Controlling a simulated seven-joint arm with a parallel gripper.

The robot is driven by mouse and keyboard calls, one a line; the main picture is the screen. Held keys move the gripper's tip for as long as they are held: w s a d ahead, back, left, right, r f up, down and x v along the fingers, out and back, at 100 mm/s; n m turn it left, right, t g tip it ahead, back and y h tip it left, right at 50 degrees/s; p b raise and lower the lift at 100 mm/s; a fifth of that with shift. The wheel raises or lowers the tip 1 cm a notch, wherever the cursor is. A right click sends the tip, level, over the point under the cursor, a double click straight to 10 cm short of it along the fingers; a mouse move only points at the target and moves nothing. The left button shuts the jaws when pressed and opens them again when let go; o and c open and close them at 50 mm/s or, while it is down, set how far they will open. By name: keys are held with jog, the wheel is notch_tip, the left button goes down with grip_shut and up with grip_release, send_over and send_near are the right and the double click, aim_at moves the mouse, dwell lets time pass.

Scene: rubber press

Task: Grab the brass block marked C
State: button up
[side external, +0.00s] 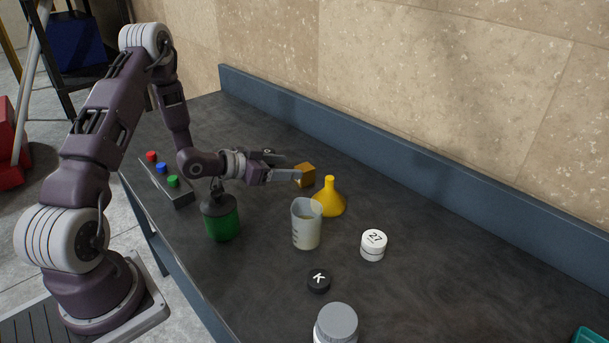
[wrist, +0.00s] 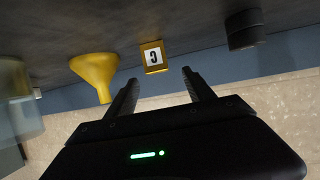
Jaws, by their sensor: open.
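The brass block (side external: 305,175) stands on the dark bench near the back, just beyond my fingertips. My gripper (side external: 291,162) is open and empty, low over the bench. Its two dark fingers also show in the wrist view (wrist: 158,75), spread apart with a gap to the block. In the side view the fingers partly overlap the block's near side.
A yellow funnel (side external: 329,199) stands close beside the block, with a beaker (side external: 306,226) nearer. A black cylinder (wrist: 244,29) is on the block's other side. A green container (side external: 221,219) sits below my wrist. A white 27 piece (side external: 373,245) and black K piece (side external: 319,282) stand farther off.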

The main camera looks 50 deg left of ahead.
aim_at(305, 170)
jog(key=x, duration=0.7)
jog(key=shift+s+d+f, duration=0.15)
jog(key=shift+s+f, duration=0.1)
jog(key=shift+f, duration=0.1)
grip_shut()
